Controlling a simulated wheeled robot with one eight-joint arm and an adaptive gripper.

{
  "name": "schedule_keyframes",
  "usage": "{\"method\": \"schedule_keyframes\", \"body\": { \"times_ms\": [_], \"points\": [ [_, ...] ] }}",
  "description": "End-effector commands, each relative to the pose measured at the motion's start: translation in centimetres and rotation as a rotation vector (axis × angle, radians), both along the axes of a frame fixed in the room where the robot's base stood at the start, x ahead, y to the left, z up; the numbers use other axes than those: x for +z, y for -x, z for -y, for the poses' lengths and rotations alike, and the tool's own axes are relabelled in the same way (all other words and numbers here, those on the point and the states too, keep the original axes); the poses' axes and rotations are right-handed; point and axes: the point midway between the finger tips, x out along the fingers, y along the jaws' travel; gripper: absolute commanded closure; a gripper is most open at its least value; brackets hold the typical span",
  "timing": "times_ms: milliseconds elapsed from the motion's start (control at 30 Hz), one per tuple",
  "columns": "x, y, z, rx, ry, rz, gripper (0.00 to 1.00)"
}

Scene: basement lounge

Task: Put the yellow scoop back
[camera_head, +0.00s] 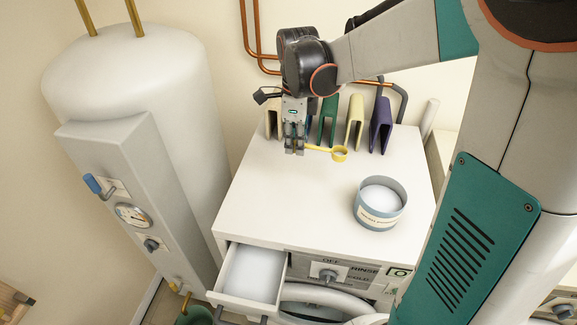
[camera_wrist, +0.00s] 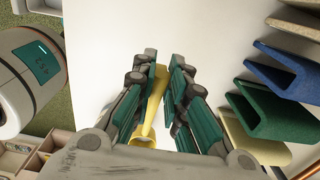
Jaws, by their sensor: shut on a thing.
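The yellow scoop (camera_head: 340,154) is at the back left of the white washer top (camera_head: 290,205) in the head view, its small bowl pointing right. My gripper (camera_head: 294,148) points down and is shut on the scoop's handle. In the wrist view the scoop (camera_wrist: 144,140) runs between the fingers of my gripper (camera_wrist: 164,68). Whether the scoop touches the top cannot be told. A round blue-grey tub (camera_head: 380,215) with white powder and a label stands at the front right. The washer's drawer (camera_head: 232,298) is pulled out and holds white powder.
Folded upright holders line the back: tan (camera_head: 273,120), green (camera_head: 328,120), yellow (camera_head: 355,122), purple (camera_head: 380,125); a blue one (camera_wrist: 288,78) shows in the wrist view. Copper pipes (camera_head: 250,40) run behind. A white boiler (camera_head: 140,85) stands left. The top's middle is clear.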

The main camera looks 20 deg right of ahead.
Motion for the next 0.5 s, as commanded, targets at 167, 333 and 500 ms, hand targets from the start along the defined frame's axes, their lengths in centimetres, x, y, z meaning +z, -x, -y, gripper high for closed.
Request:
{"method": "schedule_keyframes", "body": {
  "times_ms": [167, 333, 500],
  "points": [
    [-4.6, 0.0, 0.0, 0.001, 0.000, 0.000, 1.00],
    [-7.9, 0.0, 0.0, 0.001, 0.000, 0.000, 1.00],
    [-9.3, 0.0, 0.0, 0.001, 0.000, 0.000, 1.00]
  ]
}}
